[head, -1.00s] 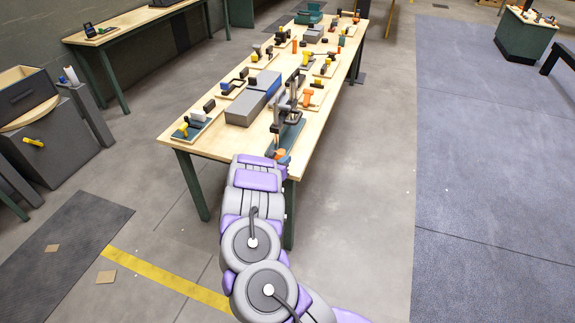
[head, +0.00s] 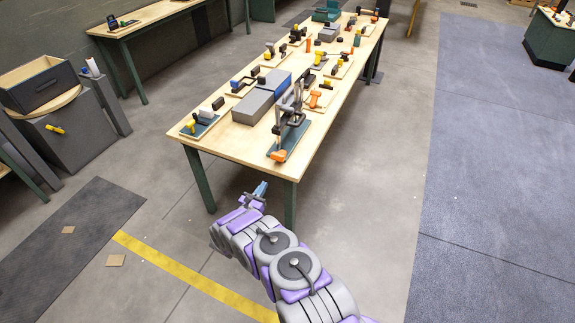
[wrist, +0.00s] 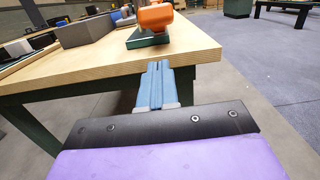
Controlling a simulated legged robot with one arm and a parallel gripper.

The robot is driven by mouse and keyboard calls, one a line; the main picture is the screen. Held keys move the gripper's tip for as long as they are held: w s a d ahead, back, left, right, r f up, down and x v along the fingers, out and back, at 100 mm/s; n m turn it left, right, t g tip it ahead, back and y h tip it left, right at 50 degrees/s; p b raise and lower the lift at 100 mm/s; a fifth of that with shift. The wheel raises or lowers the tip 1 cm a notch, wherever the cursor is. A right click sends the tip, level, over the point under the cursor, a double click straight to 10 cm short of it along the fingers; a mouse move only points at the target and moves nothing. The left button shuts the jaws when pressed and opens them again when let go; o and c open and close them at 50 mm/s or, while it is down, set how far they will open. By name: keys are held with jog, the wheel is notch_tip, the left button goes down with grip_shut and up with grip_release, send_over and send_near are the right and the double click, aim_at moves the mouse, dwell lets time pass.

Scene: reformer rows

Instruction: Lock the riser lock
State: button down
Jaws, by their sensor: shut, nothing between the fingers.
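A device on a teal base (head: 290,143) stands at the near right corner of the wooden table, with grey uprights (head: 292,104) and an orange knob (head: 278,156) at its near end. I cannot tell for sure which part is the riser lock. My gripper (head: 263,186) is shut and empty, in front of the table's near edge and apart from the device. Its blue fingers (wrist: 158,66) point toward the table edge below the knob.
The wooden table (head: 225,145) carries a grey and blue block (head: 262,100) left of the device and several small boards with fittings farther back. A table leg (head: 290,203) stands near my gripper. The floor right of the table (head: 370,180) is clear.

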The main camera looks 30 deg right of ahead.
aim_at(271, 170)
jog(key=b+x, duration=0.1)
jog(key=x, duration=0.2)
jog(key=b+x, duration=0.2)
jog(key=x, duration=0.1)
jog(key=b+x, duration=0.1)
jog(key=x, duration=0.2)
jog(key=shift+w+r, duration=0.3)
jog(key=shift+w, duration=0.1)
jog(key=shift+w+d+r+b, duration=0.35)
jog(key=shift+d+r+b, duration=0.15)
jog(key=shift+r, duration=0.2)
jog(key=shift+r+g+y+p, duration=0.3)
jog(key=shift+y+p, duration=0.2)
jog(key=shift+y, duration=0.1)
